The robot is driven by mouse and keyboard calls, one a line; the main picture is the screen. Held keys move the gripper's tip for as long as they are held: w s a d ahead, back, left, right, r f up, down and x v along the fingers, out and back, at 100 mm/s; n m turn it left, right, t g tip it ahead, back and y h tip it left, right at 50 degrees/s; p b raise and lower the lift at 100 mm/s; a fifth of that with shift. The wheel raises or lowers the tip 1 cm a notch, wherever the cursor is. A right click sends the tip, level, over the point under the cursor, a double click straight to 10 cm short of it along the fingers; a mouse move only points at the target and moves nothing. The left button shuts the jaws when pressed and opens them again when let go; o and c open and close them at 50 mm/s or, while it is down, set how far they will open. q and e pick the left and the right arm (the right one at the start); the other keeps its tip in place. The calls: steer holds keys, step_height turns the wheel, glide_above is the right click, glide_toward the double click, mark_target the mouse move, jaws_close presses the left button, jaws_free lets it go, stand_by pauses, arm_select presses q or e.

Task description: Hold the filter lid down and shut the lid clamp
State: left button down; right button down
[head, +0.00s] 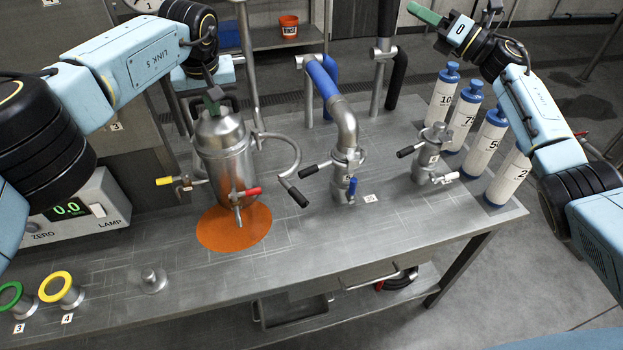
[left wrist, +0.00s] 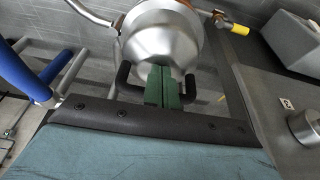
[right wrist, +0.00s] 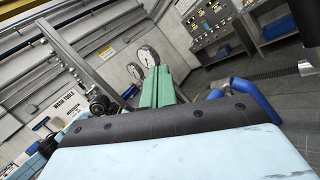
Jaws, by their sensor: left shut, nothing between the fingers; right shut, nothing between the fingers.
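The steel filter vessel (head: 225,165) stands over an orange disc on the bench, its domed lid (head: 218,128) on top. In the left wrist view the dome (left wrist: 160,40) fills the top middle. My left gripper (head: 213,97) is shut and empty, its green fingers (left wrist: 163,86) at the lid's top, between the black handle's ends (left wrist: 124,75). I cannot tell whether they touch the lid. A curved steel bar (head: 291,142), apparently the lid clamp, sticks out right of the vessel, its black grip (head: 297,195) hanging low. My right gripper (head: 428,15) is shut and empty, raised far from the vessel.
A blue-sleeved pipe fitting (head: 345,135) stands right of the vessel, with a smaller valved fitting (head: 430,155) beyond. Several white bottles (head: 479,120) line the bench's right end. A scale display (head: 75,208) stands left. The front of the bench (head: 225,285) is mostly clear.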

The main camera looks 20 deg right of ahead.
steer(key=s+a+f+n+g+y, duration=0.1)
steer(key=a+n+g+y, duration=0.1)
steer(key=a+n+g, duration=0.5)
steer(key=n+g+h, duration=0.8)
steer(key=n+g, duration=0.4)
steer(key=n, duration=0.1)
glide_toward(293, 191)
step_height(293, 191, down, 6)
steer(key=s, duration=0.2)
steer(key=shift+a, duration=1)
steer(key=shift+a, duration=0.1)
